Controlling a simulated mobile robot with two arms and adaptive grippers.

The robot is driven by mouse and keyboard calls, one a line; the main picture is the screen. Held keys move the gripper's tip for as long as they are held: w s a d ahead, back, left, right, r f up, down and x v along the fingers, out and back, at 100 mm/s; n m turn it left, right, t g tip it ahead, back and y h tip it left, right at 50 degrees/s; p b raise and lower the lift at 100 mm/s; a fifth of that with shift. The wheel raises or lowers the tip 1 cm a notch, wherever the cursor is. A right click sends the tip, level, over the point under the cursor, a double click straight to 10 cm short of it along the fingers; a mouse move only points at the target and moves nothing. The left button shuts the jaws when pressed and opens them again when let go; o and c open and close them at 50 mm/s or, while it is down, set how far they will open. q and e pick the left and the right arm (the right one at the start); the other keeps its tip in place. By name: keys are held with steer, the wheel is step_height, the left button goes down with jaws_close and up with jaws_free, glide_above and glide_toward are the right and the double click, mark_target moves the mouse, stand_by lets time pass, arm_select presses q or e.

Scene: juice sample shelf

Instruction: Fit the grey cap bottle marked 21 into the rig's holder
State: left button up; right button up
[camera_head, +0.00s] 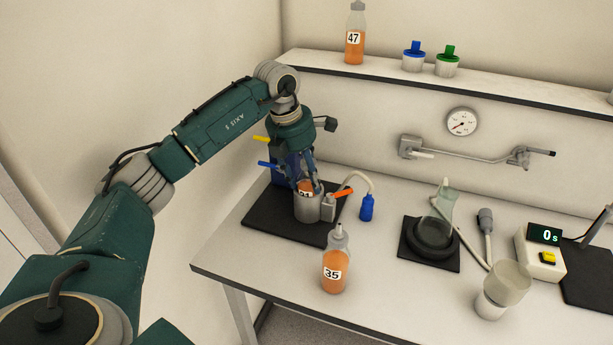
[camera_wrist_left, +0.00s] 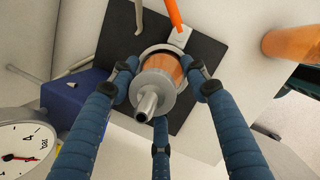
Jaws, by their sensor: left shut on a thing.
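The bottle marked 21 (camera_head: 305,194) holds orange juice and stands upright in the rig's grey holder (camera_head: 308,211); its lower part is hidden inside the cup. How deep it sits I cannot tell. My left gripper (camera_head: 309,183) comes down from above and is shut on the bottle. In the left wrist view the bottle's grey cap (camera_wrist_left: 155,92) points at the camera, between the blue fingers. The holder's pale rim shows behind the bottle. The orange lever (camera_head: 342,193) sticks out beside the holder. My right gripper is not in view.
Bottle 35 (camera_head: 336,265) stands close in front of the rig's black base (camera_head: 265,221). A blue-ended hose (camera_head: 366,207) hangs right of the holder. Bottle 47 (camera_head: 355,40) is on the shelf. A black stand (camera_head: 432,240), glass cup (camera_head: 500,290) and timer (camera_head: 541,257) stand to the right.

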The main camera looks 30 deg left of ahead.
arm_select(q)
steer(key=shift+s+d+f, duration=0.1)
steer(key=shift+s+f, duration=0.05)
steer(key=shift+f, duration=0.2)
steer(key=o, duration=1.4)
steer(key=shift+f, duration=0.1)
steer(key=shift+o, duration=0.2)
